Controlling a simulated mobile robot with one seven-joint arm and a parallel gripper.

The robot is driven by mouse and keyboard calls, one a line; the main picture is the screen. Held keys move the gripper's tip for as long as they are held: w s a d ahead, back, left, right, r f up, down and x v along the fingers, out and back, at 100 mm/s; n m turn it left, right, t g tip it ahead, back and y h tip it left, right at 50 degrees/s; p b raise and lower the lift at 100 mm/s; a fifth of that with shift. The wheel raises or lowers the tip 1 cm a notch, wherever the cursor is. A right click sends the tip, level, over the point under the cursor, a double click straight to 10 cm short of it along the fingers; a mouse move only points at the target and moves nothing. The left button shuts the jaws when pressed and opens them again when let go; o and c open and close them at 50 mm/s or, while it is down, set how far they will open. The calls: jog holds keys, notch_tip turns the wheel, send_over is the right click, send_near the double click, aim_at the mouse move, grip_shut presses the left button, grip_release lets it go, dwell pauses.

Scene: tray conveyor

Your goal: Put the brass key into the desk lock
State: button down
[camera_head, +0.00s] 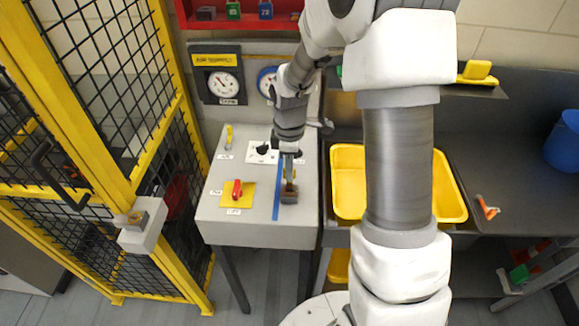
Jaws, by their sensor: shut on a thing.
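My gripper (289,182) points down over the right half of the grey desk (250,225). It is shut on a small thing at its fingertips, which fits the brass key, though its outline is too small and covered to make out. A small brown block (289,197) sits right below the fingertips on the desk top. It may be the desk lock; no keyhole can be made out. I cannot tell whether the held thing touches the block or has entered it.
A blue strip (276,200) runs just left of the block. A yellow tray (348,205) stands right; a yellow mesh fence (165,60) borders the left.

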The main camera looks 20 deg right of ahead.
jog(key=shift+f, duration=0.65)
jog(key=shift+f+b, duration=1.55)
jog(key=shift+f, duration=0.2)
dwell(0.8)
jog(key=c, duration=0.8)
grip_release()
jog(key=shift+c, duration=0.2)
notch_tip(320, 180, up, 18)
jog(key=shift+f, duration=0.25)
jog(key=shift+s, duration=0.1)
